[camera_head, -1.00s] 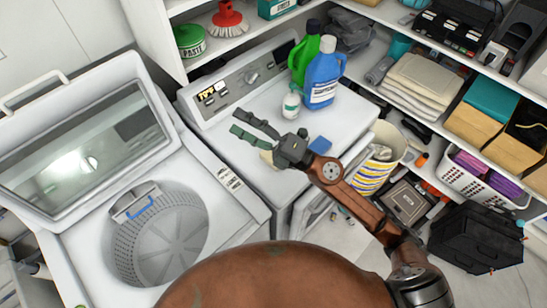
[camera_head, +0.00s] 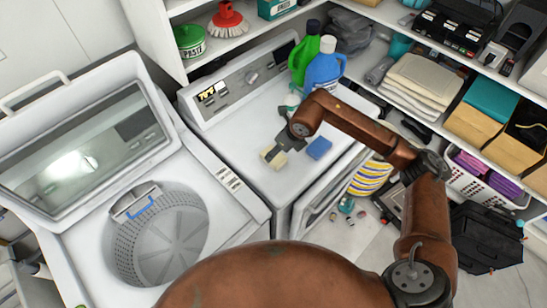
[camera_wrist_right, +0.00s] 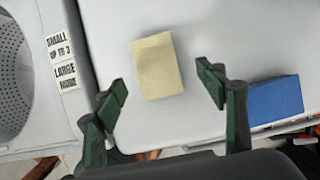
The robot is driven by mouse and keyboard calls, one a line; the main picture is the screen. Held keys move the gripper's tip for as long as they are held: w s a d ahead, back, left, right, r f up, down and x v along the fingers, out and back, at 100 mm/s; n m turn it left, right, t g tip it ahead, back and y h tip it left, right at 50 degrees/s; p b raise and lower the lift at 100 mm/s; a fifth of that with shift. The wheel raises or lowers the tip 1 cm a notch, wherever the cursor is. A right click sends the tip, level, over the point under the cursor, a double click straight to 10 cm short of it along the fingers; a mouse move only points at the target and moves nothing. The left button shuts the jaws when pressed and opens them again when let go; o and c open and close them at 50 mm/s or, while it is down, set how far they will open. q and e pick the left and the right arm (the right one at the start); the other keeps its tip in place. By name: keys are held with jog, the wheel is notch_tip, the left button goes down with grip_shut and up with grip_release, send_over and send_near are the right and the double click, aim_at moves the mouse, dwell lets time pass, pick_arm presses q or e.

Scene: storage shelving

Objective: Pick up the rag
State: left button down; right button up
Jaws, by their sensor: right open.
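A pale yellow rectangular pad (camera_head: 268,158) lies flat on the white top of the closed machine (camera_head: 250,120). A blue rectangular pad (camera_head: 319,148) lies to its right. I cannot tell for sure which is the rag; both look like blocks or folded cloths. My right gripper (camera_head: 283,150) is above the yellow pad. In the right wrist view the gripper (camera_wrist_right: 160,80) is open, its green fingers on either side of the yellow pad (camera_wrist_right: 158,66) with nothing held. The blue pad (camera_wrist_right: 275,101) shows just right of the right finger. My left gripper is out of view.
Green (camera_head: 307,52) and blue (camera_head: 323,72) detergent bottles stand behind the gripper. The left washer (camera_head: 232,205) has its lid open. Shelves at right hold folded cream towels (camera_head: 425,78), boxes and a white basket (camera_head: 470,181). The machine top's left part is clear.

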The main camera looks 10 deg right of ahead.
jog(key=x, duration=0.2)
jog(key=p+x, duration=0.1)
jog(key=x, duration=0.1)
jog(key=shift+s+a+f, duration=0.1)
jog(key=shift+a+f, duration=0.15)
jog(key=shift+f, duration=0.6)
jog(key=shift+f+b, duration=0.25)
jog(key=shift+b, duration=0.1)
jog(key=shift+c, duration=0.7)
jog(key=c, duration=1.1)
jog(key=shift+r, duration=0.1)
